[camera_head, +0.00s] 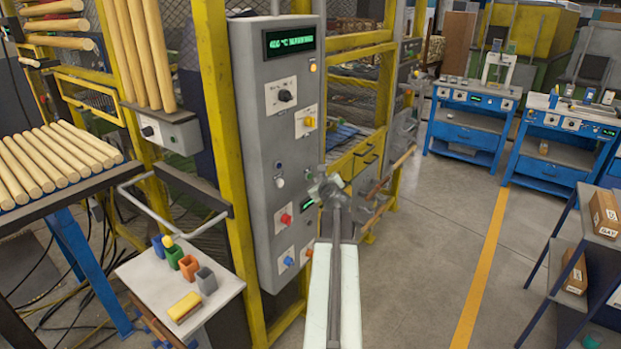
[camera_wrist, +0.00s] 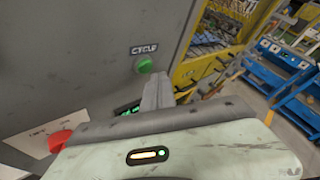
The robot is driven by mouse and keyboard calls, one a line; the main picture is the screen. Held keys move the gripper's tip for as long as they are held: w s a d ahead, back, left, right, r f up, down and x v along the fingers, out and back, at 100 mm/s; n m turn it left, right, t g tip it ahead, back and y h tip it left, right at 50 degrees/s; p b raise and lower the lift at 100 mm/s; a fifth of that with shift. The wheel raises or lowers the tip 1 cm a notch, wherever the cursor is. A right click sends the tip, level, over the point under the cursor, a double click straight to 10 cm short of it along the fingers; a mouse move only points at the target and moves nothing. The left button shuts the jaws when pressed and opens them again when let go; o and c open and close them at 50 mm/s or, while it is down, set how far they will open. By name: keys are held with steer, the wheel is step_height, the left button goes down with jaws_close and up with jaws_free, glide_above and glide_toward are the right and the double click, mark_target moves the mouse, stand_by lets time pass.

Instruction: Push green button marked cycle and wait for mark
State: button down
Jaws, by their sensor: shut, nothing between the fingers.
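The green button (camera_wrist: 145,64) sits on the grey panel in the wrist view, under a plate marked CYCLE (camera_wrist: 144,49). In the wrist view my gripper (camera_wrist: 159,84) is shut and empty. Its fingertips appear just below and right of the green button; I cannot tell whether they touch it. A small green-lit display (camera_wrist: 130,108) lies below the button, partly hidden by my gripper.
A red button (camera_head: 286,218) and a blue button (camera_head: 288,261) are lower on the cabinet. A lit display (camera_head: 290,42) is at its top. Yellow posts (camera_head: 222,130) flank it. A small table (camera_head: 215,310) with coloured cups stands at left.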

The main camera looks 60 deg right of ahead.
steer(key=s, duration=0.5)
stand_by(0.5)
stand_by(0.7)
